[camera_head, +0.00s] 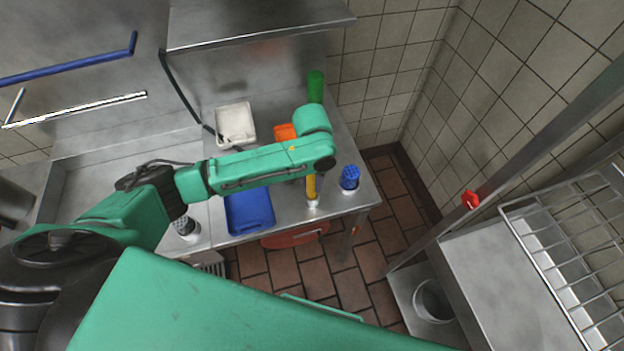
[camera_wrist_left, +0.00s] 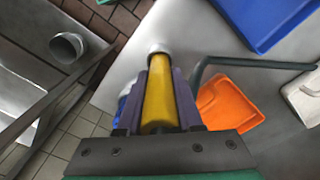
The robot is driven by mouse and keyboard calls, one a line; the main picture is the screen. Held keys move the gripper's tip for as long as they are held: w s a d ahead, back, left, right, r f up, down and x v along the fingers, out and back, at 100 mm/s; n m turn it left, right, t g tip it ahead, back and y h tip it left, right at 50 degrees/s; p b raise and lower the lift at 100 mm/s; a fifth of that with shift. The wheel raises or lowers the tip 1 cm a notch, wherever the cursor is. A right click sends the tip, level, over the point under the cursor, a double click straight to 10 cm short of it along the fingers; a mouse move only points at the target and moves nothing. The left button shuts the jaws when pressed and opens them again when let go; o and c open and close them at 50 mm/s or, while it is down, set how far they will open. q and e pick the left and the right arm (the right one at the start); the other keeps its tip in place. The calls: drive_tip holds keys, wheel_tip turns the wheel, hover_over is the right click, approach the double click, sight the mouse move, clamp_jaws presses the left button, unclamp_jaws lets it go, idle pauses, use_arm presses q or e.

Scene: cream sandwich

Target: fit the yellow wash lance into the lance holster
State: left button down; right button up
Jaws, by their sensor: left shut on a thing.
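The yellow wash lance (camera_wrist_left: 158,103) is between the purple-grey fingers of my left gripper (camera_wrist_left: 160,68), which is shut on it. In the head view the lance (camera_head: 311,187) shows below my wrist, near the front right of the steel counter. My arm hides its upper part and the gripper. A pale ring shows at its far end; I cannot tell whether it belongs to the lance or to a socket. A grey open cylinder (camera_head: 433,299), possibly the lance holster, is at the lower right, well apart from the lance. It also shows in the left wrist view (camera_wrist_left: 67,48). My right gripper is out of view.
A blue brush (camera_head: 350,177) stands close right of the lance. A blue tray (camera_head: 250,210), an orange item (camera_head: 285,131), a white tub (camera_head: 235,124) and a green bottle (camera_head: 315,86) are on the counter. A metal frame with a red knob (camera_head: 471,200) stands left of the wire rack (camera_head: 578,240).

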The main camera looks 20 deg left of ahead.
use_arm(q)
drive_tip(key=shift+c, duration=2.4)
unclamp_jaws()
wheel_tip(320, 180, up, 10)
drive_tip(key=shift+r+b, duration=0.1)
drive_tip(key=shift+b, duration=0.75)
wheel_tip(320, 180, up, 4)
drive_tip(key=shift+r+p, duration=0.15)
drive_tip(key=shift+p, duration=0.2)
